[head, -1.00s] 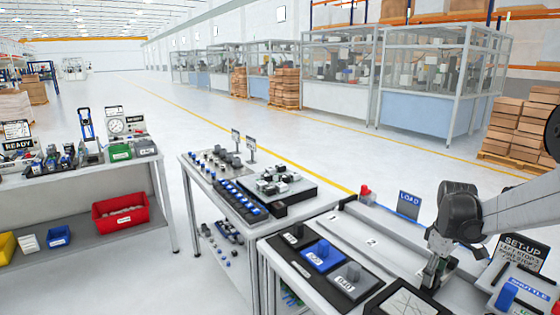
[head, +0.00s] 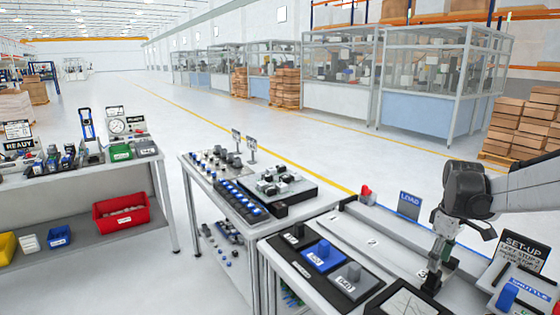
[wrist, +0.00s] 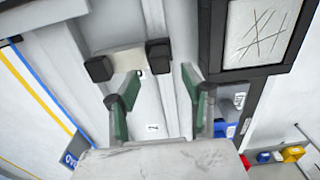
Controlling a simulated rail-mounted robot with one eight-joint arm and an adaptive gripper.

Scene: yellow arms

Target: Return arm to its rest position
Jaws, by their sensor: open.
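My gripper (head: 434,276) is at the right of the head view, pointing down over the grey rail bench (head: 375,240). In the wrist view my gripper (wrist: 129,60) shows two green-sided fingers spread over the pale track, with a small white number label beneath. My arm reaches in from the right edge of the head view. I cannot tell the exact height of the fingertips above the bench.
A panel with black, blue and grey blocks (head: 322,256) lies left of my gripper. A dark-framed plate (head: 405,303) is in front. A SET-UP sign (head: 524,248) and blue shuttle block (head: 507,297) stand right. A blue LOAD sign (head: 409,205) stands behind.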

